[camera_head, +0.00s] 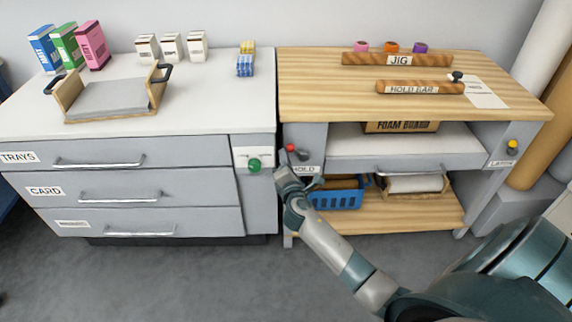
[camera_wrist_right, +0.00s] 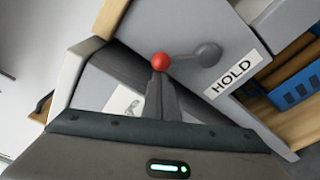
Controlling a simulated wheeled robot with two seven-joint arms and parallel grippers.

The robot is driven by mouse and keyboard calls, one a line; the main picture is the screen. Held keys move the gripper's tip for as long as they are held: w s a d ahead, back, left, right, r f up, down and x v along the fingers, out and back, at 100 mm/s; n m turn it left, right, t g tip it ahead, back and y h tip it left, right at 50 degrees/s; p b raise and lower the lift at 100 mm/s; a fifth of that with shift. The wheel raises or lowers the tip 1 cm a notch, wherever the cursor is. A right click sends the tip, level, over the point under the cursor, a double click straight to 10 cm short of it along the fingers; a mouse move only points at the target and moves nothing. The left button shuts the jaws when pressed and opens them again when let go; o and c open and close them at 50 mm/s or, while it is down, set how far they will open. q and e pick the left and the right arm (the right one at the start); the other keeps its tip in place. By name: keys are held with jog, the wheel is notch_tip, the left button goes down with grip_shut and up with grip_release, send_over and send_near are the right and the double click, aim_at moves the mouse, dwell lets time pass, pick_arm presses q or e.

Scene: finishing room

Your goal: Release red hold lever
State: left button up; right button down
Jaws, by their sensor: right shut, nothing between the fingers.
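The hold lever is a red ball on a short grey arm with a grey pivot, on the workbench's left front panel beside a HOLD label. The red ball (camera_head: 291,147) shows in the head view and also in the right wrist view (camera_wrist_right: 162,62). My right gripper (camera_head: 283,168) is shut and empty, just below the red ball. In the right wrist view the closed fingertips (camera_wrist_right: 158,76) overlap the ball's lower edge; I cannot tell whether they touch it. The HOLD label (camera_wrist_right: 234,77) is right of the fingers. My left gripper is not in view.
A green knob (camera_head: 254,165) on a white plate sits on the cabinet just left of my gripper. A blue crate (camera_head: 338,193) stands on the lower shelf to the right. The drawer handle (camera_head: 408,170) projects from the bench front. Grey floor ahead is clear.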

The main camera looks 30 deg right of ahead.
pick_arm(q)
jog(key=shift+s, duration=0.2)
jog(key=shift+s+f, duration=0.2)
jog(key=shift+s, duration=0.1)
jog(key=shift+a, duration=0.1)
